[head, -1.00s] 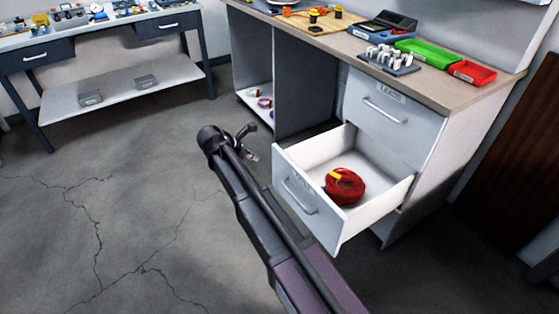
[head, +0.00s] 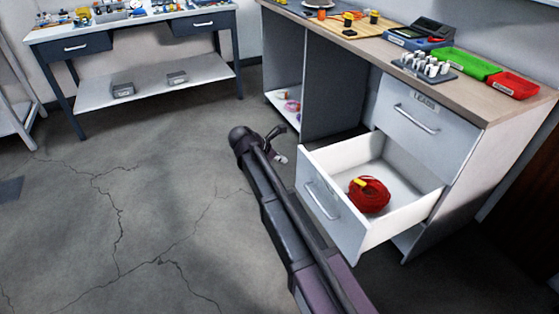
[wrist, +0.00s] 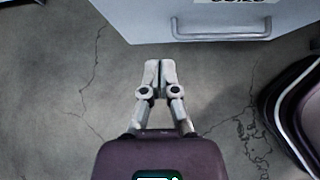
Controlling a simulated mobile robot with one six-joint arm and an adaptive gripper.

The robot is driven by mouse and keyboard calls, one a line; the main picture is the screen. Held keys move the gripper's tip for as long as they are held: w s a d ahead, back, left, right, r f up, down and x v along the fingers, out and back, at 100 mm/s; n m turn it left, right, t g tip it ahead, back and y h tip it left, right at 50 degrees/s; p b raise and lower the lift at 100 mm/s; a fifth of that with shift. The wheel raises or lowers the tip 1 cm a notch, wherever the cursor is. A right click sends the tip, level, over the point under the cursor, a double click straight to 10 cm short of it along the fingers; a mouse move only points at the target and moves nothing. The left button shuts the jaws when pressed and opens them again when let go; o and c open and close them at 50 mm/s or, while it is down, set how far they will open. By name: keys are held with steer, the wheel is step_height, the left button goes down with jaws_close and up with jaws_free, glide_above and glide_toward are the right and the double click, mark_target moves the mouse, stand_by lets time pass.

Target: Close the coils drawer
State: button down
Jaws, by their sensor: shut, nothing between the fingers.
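The coils drawer (head: 330,213) is pulled well out of the white cabinet, below the drawer labelled LEADS (head: 425,124). A red coil with a yellow tag (head: 369,195) lies inside it. Its front has a bar handle (head: 322,200); the handle also shows at the top of the wrist view (wrist: 221,28), under a partly cut-off label. My gripper (head: 281,143) is in front and to the left of the drawer, apart from it. In the wrist view my gripper (wrist: 160,64) has its fingertips together and empty, over the floor just short of the drawer front.
The wooden worktop (head: 375,50) above carries a green tray (head: 463,64), a red tray (head: 513,85) and a rack of white pieces (head: 425,68). A second table (head: 135,27) stands at the back left. The cracked floor (head: 100,220) on the left is clear.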

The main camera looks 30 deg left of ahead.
mark_target(310, 165)
steer(key=b+x, duration=0.1)
steer(key=x, duration=0.2)
steer(key=b+x, duration=0.2)
steer(key=x, duration=0.1)
steer(key=w+r+b+x, duration=0.1)
steer(key=x, duration=0.2)
steer(key=shift+s+d+r+b, duration=0.1)
steer(key=shift+d+b, duration=0.2)
steer(key=shift+w+d, duration=0.55)
steer(key=shift+w, duration=0.2)
steer(key=w+d, duration=1)
steer(key=w, duration=0.2)
steer(key=w+d, duration=1)
steer(key=w, duration=0.3)
steer(key=shift+w, duration=0.25)
steer(key=shift+s+a, duration=0.1)
steer(key=shift+a, duration=0.05)
